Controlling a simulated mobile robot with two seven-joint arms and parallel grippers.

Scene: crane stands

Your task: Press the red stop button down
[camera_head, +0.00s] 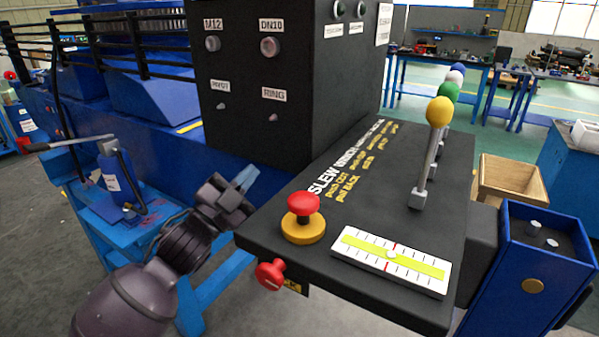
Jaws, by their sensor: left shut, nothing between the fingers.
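The red stop button (303,204) is a mushroom cap on a round yellow base, upright on the front left part of the black control panel (290,241). A second red knob (270,274) sticks out from the panel's front face, below and left of it. My left gripper (246,178) comes in from the lower left. It is shut and empty, left of the stop button and apart from it, beside the panel's left edge. My right gripper is not in view.
Levers with coloured balls, the nearest yellow (439,112), rise at the panel's right. A white scale (391,259) lies right of the button. A black labelled box (285,80) stands behind. A blue box (541,265) and a wooden crate (508,182) are at right.

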